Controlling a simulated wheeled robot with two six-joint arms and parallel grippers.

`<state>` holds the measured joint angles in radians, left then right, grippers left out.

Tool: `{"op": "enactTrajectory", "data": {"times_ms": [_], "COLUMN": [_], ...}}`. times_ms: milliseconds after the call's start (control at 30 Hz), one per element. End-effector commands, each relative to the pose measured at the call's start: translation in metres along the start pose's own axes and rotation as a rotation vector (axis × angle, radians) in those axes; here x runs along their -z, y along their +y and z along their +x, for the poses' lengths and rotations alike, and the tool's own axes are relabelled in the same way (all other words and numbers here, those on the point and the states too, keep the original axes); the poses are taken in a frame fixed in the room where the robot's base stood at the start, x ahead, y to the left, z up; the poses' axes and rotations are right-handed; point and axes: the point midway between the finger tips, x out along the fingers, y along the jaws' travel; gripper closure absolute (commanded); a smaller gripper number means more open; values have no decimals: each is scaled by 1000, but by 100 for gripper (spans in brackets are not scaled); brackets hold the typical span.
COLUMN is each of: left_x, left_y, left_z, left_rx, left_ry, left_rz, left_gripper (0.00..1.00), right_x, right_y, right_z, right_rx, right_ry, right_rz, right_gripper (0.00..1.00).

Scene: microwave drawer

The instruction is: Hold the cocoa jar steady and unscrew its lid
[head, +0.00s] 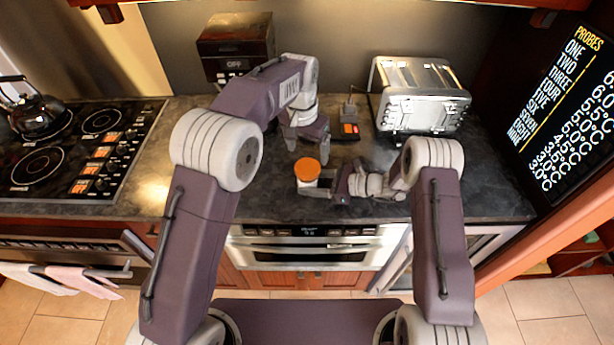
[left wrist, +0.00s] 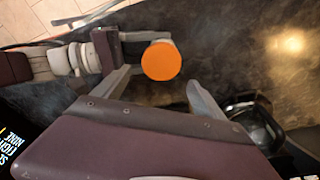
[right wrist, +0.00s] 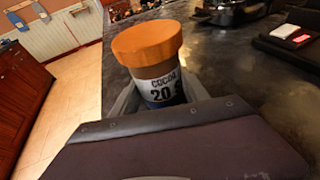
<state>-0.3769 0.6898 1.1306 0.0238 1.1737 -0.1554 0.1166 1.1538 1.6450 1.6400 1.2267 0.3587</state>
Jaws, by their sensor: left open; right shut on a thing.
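The cocoa jar (right wrist: 158,84) has an orange lid (head: 307,169) and a white label reading COCOA 20. It stands upright on the dark counter, and the lid is on it. My right gripper (head: 318,188) is shut on the jar's body from the right, below the lid; its fingers flank the jar in the right wrist view. My left gripper (head: 305,146) is open and empty, above and behind the jar in the head view. In the left wrist view the orange lid (left wrist: 161,60) lies just beyond the left fingertips, between their lines.
A toaster (head: 420,95) stands at the back right, with a small dark item with an orange display (head: 349,129) beside it. A dark box (head: 236,45) stands at the back. The stove with a kettle (head: 38,108) is at the left. The microwave drawer (head: 310,250) is below the counter's front edge.

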Motion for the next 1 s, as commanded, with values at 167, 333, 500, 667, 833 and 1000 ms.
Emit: {"op": "enactTrajectory", "data": {"times_ms": [167,333,500,667,833,1000], "left_x": [-6,-9,-10,-10,-10,-10], "left_y": [0,0,0,0,0,0], "left_z": [29,52,62,64,64,64], "left_rx": [0,0,0,0,0,0], "left_ry": [-3,-2,0,0,1,1], "left_rz": [-1,-1,-1,-1,-1,-1], "left_gripper": [19,19,19,19,36,83], "right_x": [0,0,0,0,0,0], "right_y": [0,0,0,0,0,0], "right_z": [0,0,0,0,0,0], "right_rx": [-1,-1,-1,-1,-1,0], "right_ry": [1,1,1,1,1,0], "right_rz": [0,0,0,0,0,0], "right_gripper": [100,100,100,100,100,100]}}
